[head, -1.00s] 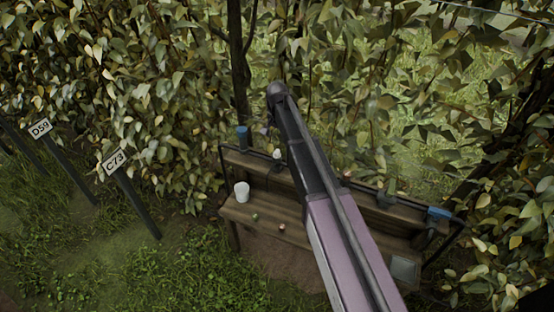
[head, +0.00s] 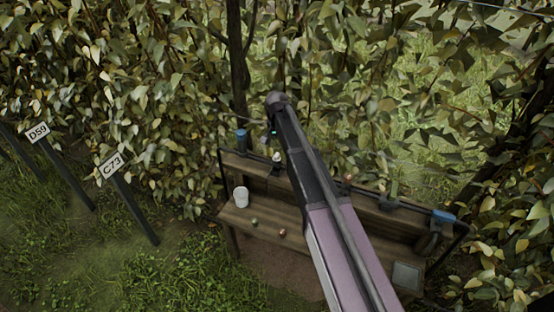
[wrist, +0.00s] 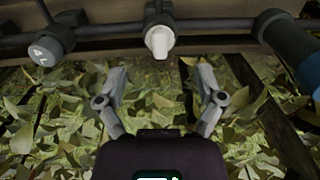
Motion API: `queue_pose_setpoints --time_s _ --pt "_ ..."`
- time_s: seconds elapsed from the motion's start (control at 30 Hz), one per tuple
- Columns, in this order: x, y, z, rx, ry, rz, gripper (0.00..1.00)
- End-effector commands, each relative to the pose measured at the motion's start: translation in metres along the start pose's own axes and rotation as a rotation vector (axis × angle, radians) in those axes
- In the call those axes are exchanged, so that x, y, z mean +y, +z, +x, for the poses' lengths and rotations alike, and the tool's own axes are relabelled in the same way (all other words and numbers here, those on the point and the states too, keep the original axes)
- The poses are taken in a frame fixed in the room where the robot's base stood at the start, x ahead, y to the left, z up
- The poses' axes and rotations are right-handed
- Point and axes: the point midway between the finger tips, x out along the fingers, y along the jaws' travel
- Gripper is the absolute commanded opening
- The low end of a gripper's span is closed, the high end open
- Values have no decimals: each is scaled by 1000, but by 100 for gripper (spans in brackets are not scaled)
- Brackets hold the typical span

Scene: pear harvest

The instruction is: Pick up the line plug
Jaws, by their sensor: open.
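A pale, knob-like piece (wrist: 158,42) sits in a dark holder on the rail in the wrist view. It looks like the line plug, but I cannot be sure. It also shows as a small pale spot (head: 277,156) on the bench's back rail in the head view. My gripper (wrist: 160,74) is open and empty. Its two fingers are spread, one on either side of the piece's line and a little short of it, without visible contact. In the head view my arm hides most of the gripper.
The wooden bench (head: 262,228) carries a white cup (head: 240,196) and small round items. Dense foliage (head: 150,90) stands close behind.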

Motion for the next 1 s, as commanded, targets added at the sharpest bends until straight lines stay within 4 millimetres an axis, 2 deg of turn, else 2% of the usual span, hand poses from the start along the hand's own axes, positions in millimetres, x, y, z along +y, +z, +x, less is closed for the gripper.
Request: queue_pose_setpoints --time_s 0.6,1.0 --pt "0 2 45 0 0 0 87" --pt "0 2 49 0 0 0 87"
